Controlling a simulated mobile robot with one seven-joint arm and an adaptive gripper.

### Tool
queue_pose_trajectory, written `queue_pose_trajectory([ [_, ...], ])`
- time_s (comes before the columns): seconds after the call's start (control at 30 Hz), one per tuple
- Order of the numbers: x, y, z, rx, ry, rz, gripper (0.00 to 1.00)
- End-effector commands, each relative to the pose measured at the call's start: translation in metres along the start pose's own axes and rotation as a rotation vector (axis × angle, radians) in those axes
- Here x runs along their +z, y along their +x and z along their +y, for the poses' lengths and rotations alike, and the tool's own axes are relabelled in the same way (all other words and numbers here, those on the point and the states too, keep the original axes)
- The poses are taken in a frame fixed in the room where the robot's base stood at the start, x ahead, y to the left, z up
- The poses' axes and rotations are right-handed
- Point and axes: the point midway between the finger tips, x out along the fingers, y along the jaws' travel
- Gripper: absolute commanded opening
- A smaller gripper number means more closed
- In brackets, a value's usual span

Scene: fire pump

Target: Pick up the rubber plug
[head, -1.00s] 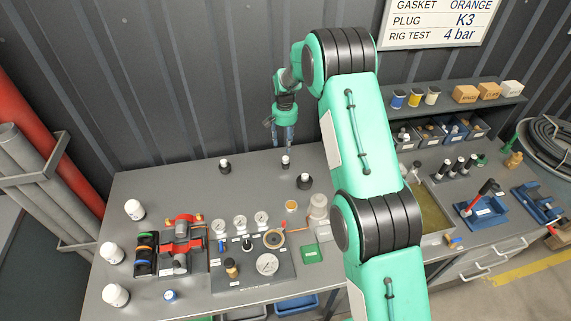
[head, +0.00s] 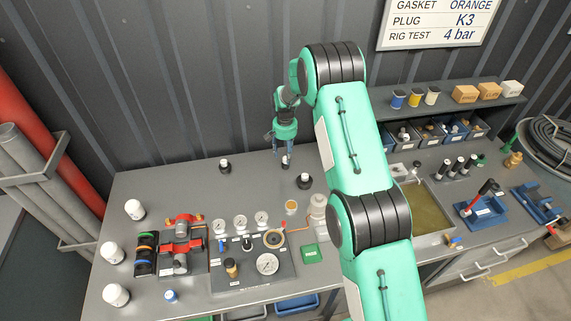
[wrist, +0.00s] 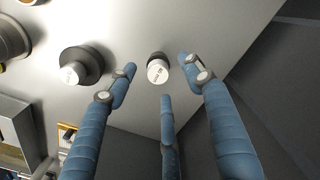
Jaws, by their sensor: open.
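A small black rubber plug with a white labelled top (wrist: 158,70) stands on the bench in the wrist view. In the head view the same plug (head: 286,164) is partly hidden by my fingers. My gripper (wrist: 160,80) is open, with its three blue fingers spread around and above the plug. In the head view my gripper (head: 284,150) is over the back middle of the bench. I cannot tell whether a finger touches the plug. A larger black plug (head: 304,181) stands to the right and nearer, and another plug (head: 224,166) stands to the left.
The grey bench (head: 160,185) is clear around the plugs. The corrugated wall (head: 180,80) rises close behind my gripper. A gauge board (head: 255,283) and a red valve assembly (head: 181,243) lie nearer. A shallow tank (head: 428,205) is to the right.

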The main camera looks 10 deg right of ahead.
Motion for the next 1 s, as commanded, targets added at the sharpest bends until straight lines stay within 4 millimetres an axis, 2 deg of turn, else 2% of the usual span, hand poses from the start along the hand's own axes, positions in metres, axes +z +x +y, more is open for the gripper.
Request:
queue_pose_trajectory([
  [0.17,0.0,0.008,0.001,0.0,0.0,0.0,0.51],
  [0.6,0.002,0.048,0.003,0.001,0.0,-0.002,0.51],
  [1.0,0.001,0.051,0.003,0.0,0.0,0.0,0.51],
])
